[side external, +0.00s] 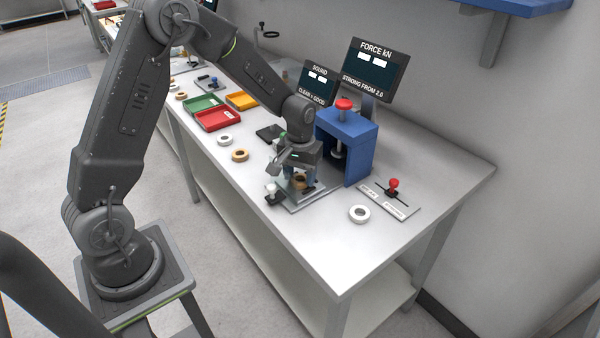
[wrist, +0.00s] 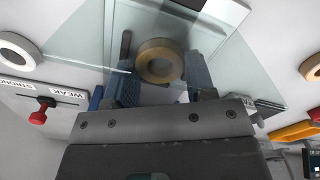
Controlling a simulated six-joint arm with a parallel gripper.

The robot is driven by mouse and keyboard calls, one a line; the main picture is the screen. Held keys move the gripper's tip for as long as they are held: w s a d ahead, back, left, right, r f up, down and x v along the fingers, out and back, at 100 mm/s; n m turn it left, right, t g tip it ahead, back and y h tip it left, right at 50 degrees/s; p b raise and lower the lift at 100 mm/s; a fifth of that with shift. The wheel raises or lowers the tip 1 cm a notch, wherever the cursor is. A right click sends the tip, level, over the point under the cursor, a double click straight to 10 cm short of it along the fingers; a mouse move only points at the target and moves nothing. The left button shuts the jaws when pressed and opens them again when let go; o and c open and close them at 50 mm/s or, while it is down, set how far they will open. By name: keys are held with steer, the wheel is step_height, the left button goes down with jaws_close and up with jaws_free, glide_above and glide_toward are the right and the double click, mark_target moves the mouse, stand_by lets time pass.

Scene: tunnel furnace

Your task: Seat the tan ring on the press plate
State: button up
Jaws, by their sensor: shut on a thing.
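My gripper (side external: 299,183) points down at the table in front of the blue press (side external: 361,150). A tan ring (side external: 300,181) sits between its blue fingers, just above or on a pale glassy plate (side external: 319,199); I cannot tell whether it touches. In the wrist view the tan ring (wrist: 160,61) lies flat between the fingertips of my gripper (wrist: 162,75), which is shut on it. Clear glassy surfaces (wrist: 230,62) surround it there. The press has a red top knob (side external: 344,104). The space under its ram is partly hidden.
Another tan ring (side external: 240,155), a white ring (side external: 225,140), a red tray (side external: 218,120) and a green tray (side external: 202,104) lie leftward. A small white-topped stand (side external: 271,191) is beside my gripper.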

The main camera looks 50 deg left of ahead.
steer(key=o, duration=0.8)
step_height(320, 180, up, 14)
steer(key=s+d+r+m+t, duration=0.2)
steer(key=s, duration=0.5)
steer(key=s+d+r+m+t, duration=0.1)
steer(key=s+d+r+m, duration=0.1)
steer(key=s, duration=0.5)
steer(key=s+d+r+m+t, duration=0.2)
steer(key=s+d+r, duration=0.1)
steer(key=s, duration=0.4)
steer(key=shift+s+d+r+t, duration=0.15)
steer(key=shift+s+d+t, duration=0.2)
steer(key=shift+d, duration=0.1)
